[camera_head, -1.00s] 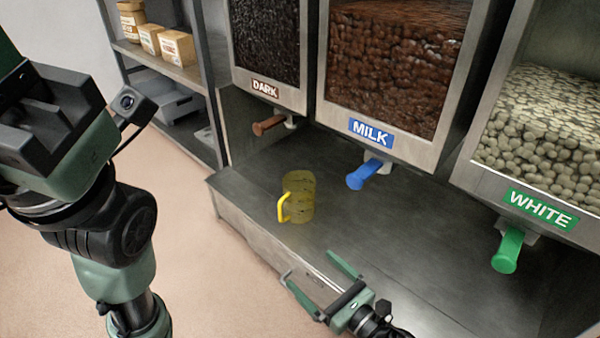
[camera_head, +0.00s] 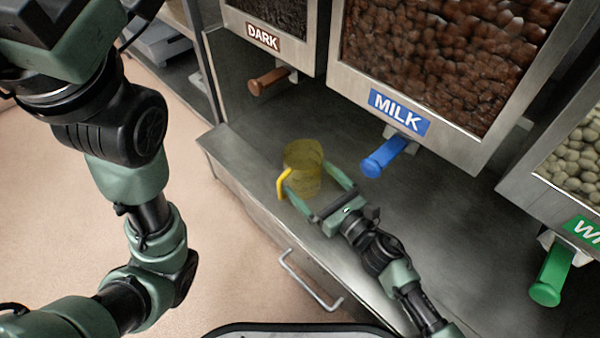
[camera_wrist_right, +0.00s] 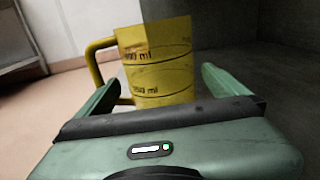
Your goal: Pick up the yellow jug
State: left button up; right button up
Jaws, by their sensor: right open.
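The yellow jug (camera_head: 303,166) stands upright on the metal counter (camera_head: 262,136), near its front edge. It is see-through, with its handle on the left. My right gripper (camera_head: 317,183) is open, with one finger on each side of the jug's near part. In the right wrist view the jug (camera_wrist_right: 158,62) stands between the two open fingers (camera_wrist_right: 162,90), its measuring marks facing me. I cannot tell whether either finger touches it. My left arm comes down the left side of the head view, but its gripper is not in view.
Above the counter hang dispensers labelled DARK (camera_head: 263,37), MILK (camera_head: 399,110) and WHITE. Their brown (camera_head: 270,81), blue (camera_head: 384,157) and green (camera_head: 552,274) handles stick out over the counter. A metal bar handle (camera_head: 309,281) is on the counter's front. Shelving stands at back left.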

aim_at(292, 161)
jog(key=x, duration=0.3)
jog(key=shift+w+a+f, duration=0.1)
jog(key=shift+w+a, duration=0.15)
jog(key=c, duration=1.4)
jog(key=shift+o, duration=0.2)
